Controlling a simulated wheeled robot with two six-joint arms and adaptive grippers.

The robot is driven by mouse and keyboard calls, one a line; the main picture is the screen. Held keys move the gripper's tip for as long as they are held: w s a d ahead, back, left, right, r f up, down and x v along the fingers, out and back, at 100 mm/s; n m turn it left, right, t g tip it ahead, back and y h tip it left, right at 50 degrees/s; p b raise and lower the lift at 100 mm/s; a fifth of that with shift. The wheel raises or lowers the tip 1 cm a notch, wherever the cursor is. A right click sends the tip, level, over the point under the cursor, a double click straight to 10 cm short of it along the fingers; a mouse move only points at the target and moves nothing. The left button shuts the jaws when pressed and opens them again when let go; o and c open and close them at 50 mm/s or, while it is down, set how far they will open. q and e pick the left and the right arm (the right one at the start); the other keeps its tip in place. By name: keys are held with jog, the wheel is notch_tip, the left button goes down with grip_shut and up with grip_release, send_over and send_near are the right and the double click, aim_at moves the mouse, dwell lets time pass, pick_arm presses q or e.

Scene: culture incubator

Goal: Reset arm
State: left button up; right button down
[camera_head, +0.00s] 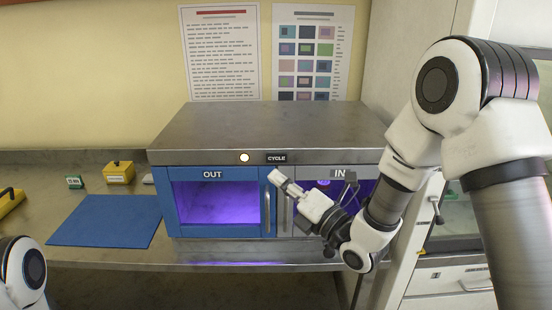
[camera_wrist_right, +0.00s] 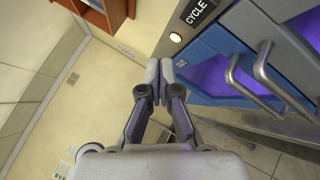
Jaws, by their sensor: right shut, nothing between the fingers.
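My right gripper (camera_head: 276,176) is in front of the incubator (camera_head: 262,132), near the handles between its two doors. It is shut and empty, and its closed fingertips (camera_wrist_right: 159,72) also show in the right wrist view. The OUT door (camera_head: 212,174) has a blue frame and a purple-lit window and looks closed. The IN door (camera_head: 335,172) at the right is partly hidden by my right arm. In the wrist view the door handles (camera_wrist_right: 270,80) stand to the right of the fingers, apart from them. Only a link of my left arm shows at the lower left; its gripper is out of view.
A blue mat (camera_head: 105,220) lies bare on the bench to the left. A yellow box (camera_head: 119,172) and a small green block (camera_head: 74,182) stand behind it. A lit round button (camera_head: 244,157) is beside the CYCLE label (camera_head: 276,158). Two posters hang above.

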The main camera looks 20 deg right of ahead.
jog(key=s+d+f+m+g+h, duration=0.1)
jog(key=s+f+m+g+h, duration=0.3)
jog(key=f, duration=1.1)
jog(key=s+f+m+g+h, duration=0.1)
jog(key=s+f+m+g, duration=0.3)
jog(key=f, duration=1.2)
jog(key=s+d+f+m+g+h, duration=0.2)
jog(key=s+f+m+g, duration=0.3)
jog(key=s+m, duration=0.6)
jog(key=s+d+f+m+g+h, duration=0.2)
jog(key=s+d+f+m+g, duration=0.2)
jog(key=s+f+m, duration=0.3)
jog(key=s+m+g, duration=0.1)
jog(key=s+m, duration=0.3)
jog(key=s, duration=0.3)
jog(key=shift+d+f+m+h, duration=0.25)
jog(key=shift+f+m+h, duration=0.05)
jog(key=shift+f, duration=0.1)
